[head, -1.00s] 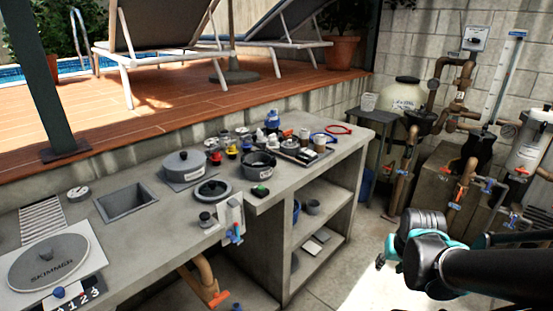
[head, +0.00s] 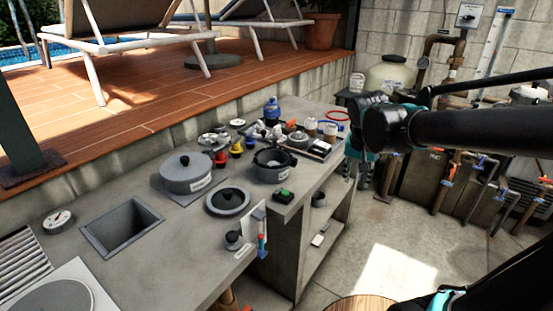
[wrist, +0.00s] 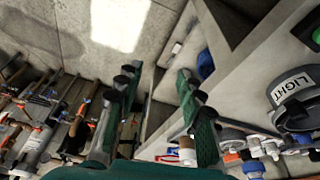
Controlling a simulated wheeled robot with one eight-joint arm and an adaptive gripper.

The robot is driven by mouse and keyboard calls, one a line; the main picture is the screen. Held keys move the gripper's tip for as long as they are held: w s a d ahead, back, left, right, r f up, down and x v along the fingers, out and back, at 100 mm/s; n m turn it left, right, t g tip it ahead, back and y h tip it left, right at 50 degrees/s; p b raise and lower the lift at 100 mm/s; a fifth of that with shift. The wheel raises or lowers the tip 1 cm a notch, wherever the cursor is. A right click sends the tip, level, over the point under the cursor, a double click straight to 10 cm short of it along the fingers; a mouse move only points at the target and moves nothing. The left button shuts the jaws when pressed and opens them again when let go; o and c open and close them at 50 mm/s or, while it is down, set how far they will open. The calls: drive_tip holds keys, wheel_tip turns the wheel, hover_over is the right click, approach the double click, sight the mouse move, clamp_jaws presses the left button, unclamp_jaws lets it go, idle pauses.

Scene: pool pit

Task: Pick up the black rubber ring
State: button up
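My gripper (head: 362,172) hangs at the right end of the counter, partly hidden behind my wrist. In the wrist view my gripper (wrist: 158,78) shows two green fingers spread apart with nothing between them. I cannot tell for sure which dark ring is the rubber one.
The grey counter (head: 150,255) holds a lidded grey pot (head: 188,173), a square basin (head: 122,225), a blue bottle (head: 272,110), a red ring (head: 336,115) and several small fittings. Pipes and valves (head: 447,185) stand at the right. Bare floor (head: 390,240) lies right of the counter.

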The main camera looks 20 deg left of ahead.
drive_tip(key=a+r+m, duration=0.1)
drive_tip(key=a+r, duration=0.9)
drive_tip(key=a, duration=0.4)
drive_tip(key=m, duration=0.1)
approach(294, 159)
drive_tip(key=shift+t+h, duration=0.4)
drive_tip(key=x, duration=0.8)
drive_tip(key=shift+s+a+f, duration=0.2)
drive_tip(key=shift+a+f, duration=0.05)
drive_tip(key=shift+f, duration=0.15)
clamp_jaws()
